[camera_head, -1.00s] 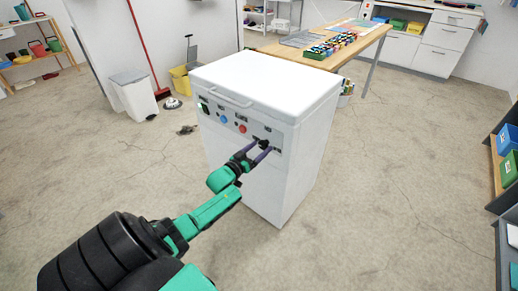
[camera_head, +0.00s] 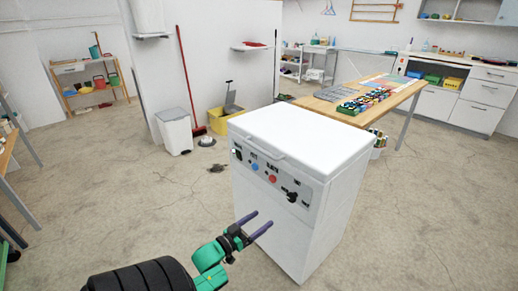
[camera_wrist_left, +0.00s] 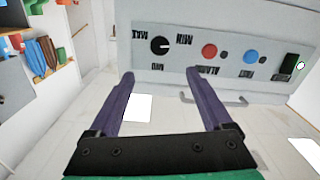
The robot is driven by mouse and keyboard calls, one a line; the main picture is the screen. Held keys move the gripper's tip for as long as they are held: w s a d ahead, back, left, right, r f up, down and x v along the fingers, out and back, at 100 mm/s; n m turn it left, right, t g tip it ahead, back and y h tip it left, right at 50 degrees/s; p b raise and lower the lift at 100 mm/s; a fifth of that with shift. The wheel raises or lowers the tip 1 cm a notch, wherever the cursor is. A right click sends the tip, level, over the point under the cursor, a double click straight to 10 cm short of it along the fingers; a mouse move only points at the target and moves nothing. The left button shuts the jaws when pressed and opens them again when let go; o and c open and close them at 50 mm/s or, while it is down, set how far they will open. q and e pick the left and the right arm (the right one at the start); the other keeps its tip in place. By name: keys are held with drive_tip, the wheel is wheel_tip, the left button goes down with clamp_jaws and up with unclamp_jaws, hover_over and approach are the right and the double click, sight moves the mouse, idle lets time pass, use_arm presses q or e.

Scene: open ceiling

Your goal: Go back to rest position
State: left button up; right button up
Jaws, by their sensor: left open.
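My left gripper (camera_head: 258,224) is open and empty in front of the white chest-like appliance (camera_head: 305,135). Its two purple fingers stand apart from the front, below and left of the black knob (camera_head: 292,197). The left wrist view also shows the open gripper (camera_wrist_left: 163,78), with the control panel (camera_wrist_left: 185,52) beyond it, upside down. The panel bears the black knob (camera_wrist_left: 159,46), a red button (camera_wrist_left: 209,51), a blue button (camera_wrist_left: 250,57) and a dark switch (camera_wrist_left: 290,66). The lid is closed. My right gripper is not in view.
A wooden table (camera_head: 398,97) with colourful items stands behind the appliance. A white bin (camera_head: 174,131), a red broom (camera_head: 188,85) and a yellow bucket (camera_head: 219,119) are by the wall. Shelving (camera_head: 12,150) stands at the left edge. Floor left of the appliance is mostly open.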

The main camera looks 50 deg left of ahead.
use_arm(q)
drive_tip(key=shift+f, duration=0.15)
idle(0.3)
drive_tip(key=s+d+f+m+g+p, duration=0.1)
drive_tip(key=s+d+f+g+p, duration=0.25)
drive_tip(key=s+f, duration=0.35)
drive_tip(key=s+d+f+g+p, duration=0.3)
drive_tip(key=s+f+g+p, duration=0.15)
drive_tip(key=f, duration=0.55)
drive_tip(key=s+d+f+m+g+p, duration=0.1)
drive_tip(key=s+d+f+g, duration=0.1)
drive_tip(key=s, duration=0.4)
drive_tip(key=s+d+f+m+g+p, duration=0.1)
drive_tip(key=s+d+f+g, duration=0.2)
drive_tip(key=s, duration=0.4)
drive_tip(key=s+d+f+m+g+p, duration=0.1)
drive_tip(key=s+d+f+m+g, duration=0.1)
drive_tip(key=s+d, duration=0.4)
drive_tip(key=shift+s+d+f+g, duration=0.2)
drive_tip(key=shift+f+g, duration=0.3)
drive_tip(key=shift+g, duration=0.5)
